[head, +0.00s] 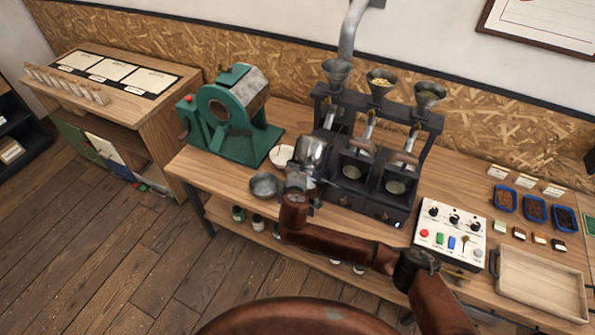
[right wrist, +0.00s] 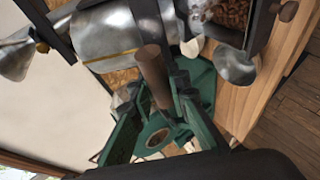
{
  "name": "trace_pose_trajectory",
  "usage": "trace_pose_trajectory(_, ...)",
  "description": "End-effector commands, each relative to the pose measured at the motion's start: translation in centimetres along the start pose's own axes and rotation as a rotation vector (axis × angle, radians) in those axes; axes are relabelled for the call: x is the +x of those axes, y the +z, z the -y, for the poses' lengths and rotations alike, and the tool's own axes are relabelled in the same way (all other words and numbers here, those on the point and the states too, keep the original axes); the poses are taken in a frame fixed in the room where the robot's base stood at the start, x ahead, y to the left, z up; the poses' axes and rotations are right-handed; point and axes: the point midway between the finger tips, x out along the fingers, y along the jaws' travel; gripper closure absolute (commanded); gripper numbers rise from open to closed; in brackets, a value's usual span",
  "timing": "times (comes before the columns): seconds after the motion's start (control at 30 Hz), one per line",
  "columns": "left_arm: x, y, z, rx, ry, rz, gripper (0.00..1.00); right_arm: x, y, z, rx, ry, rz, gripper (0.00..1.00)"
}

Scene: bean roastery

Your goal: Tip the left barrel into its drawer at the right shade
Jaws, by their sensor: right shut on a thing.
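The left barrel (head: 313,150), a shiny metal drum, is at the left end of the dark three-barrel sample roaster, and fills the upper left of the right wrist view (right wrist: 112,38). My right gripper (head: 298,184) is at its front. In the right wrist view, its dark jaws (right wrist: 165,115) are shut on the barrel's brown wooden handle (right wrist: 152,72). A dark drawer with a wooden knob (right wrist: 288,10) shows beside the barrel, with brown beans (right wrist: 230,12) in it. The barrel's mouth is not clearly visible. My left gripper is not in view.
A metal bowl (head: 263,185) and white dish (head: 281,155) are left of my gripper, before the green roaster (head: 232,115). Right are the middle and right barrels, a control panel (head: 450,234), blue bean trays (head: 535,210) and a wooden tray (head: 541,283).

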Motion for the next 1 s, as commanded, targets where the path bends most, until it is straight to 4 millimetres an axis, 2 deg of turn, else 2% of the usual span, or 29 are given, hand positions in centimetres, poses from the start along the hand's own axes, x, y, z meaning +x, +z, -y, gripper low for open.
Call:
trace_pose_trajectory(0.03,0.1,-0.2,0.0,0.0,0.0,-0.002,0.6,0.2,0.5,0.6,0.0,-0.008,0.012,1.0)
trace_pose_trajectory(0.33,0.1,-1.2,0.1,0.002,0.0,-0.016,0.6,0.2,0.6,0.8,0.0,-0.013,0.012,1.0)
trace_pose_trajectory(0.37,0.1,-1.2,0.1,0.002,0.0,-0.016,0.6,0.2,0.6,0.8,-0.001,-0.014,0.012,0.83)
trace_pose_trajectory(0.63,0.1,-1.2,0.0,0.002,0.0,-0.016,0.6,0.1,0.3,0.7,-0.001,-0.011,0.006,0.66)
trace_pose_trajectory(0.87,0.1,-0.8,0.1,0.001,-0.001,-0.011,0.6,0.1,0.1,0.5,0.0,-0.008,0.002,0.66)
trace_pose_trajectory(1.0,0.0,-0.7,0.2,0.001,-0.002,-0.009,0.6,-0.7,0.0,0.5,0.001,-0.008,0.0,0.66)
